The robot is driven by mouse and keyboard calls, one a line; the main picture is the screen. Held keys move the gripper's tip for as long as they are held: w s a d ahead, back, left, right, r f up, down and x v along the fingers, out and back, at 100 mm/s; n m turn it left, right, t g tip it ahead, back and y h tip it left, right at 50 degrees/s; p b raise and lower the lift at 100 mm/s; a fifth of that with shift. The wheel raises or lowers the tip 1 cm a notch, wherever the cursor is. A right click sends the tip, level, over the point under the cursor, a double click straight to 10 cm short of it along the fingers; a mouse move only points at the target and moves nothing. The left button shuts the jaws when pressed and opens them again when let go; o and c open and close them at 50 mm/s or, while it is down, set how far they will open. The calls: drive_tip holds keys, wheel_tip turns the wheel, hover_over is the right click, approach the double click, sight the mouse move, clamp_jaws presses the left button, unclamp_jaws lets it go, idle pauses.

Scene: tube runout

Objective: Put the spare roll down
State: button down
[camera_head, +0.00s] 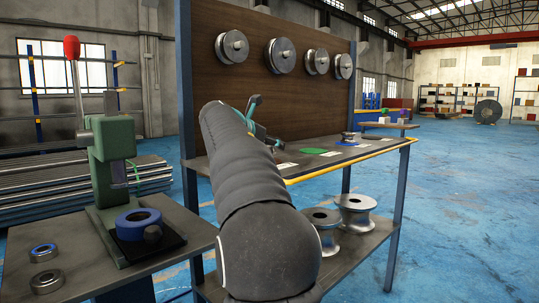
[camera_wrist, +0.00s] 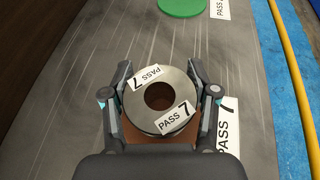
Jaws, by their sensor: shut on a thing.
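The spare roll, a grey metal ring with a dark centre hole and white "PASS 7" labels, shows from above in the wrist view (camera_wrist: 135,103). My gripper (camera_wrist: 160,82) is shut on it, one finger at each side. A white card with a 7 (camera_wrist: 228,118) lies just right of the right finger. I cannot tell whether the roll touches the disc. In the head view my arm hides the roll and most of my gripper.
A green disc (camera_wrist: 180,5) with its card lies farther along the grey bench top (camera_wrist: 75,85); a yellow rail (camera_wrist: 291,75) edges it. A dark roll (camera_head: 347,136) sits farther out. Flanged rolls (camera_head: 356,212) stand on the lower shelf; a green press (camera_head: 110,150) stands left.

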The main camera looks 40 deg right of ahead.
drive_tip(key=shift+f, duration=0.75)
drive_tip(key=shift+f, duration=0.15)
drive_tip(key=shift+c, duration=1.5)
unclamp_jaws()
drive_tip(key=shift+a+r, duration=0.2)
drive_tip(key=shift+r, duration=0.05)
drive_tip(key=p+v, duration=0.1)
drive_tip(key=v, duration=1)
drive_tip(key=shift+s+a, duration=0.2)
drive_tip(key=shift+a, duration=0.05)
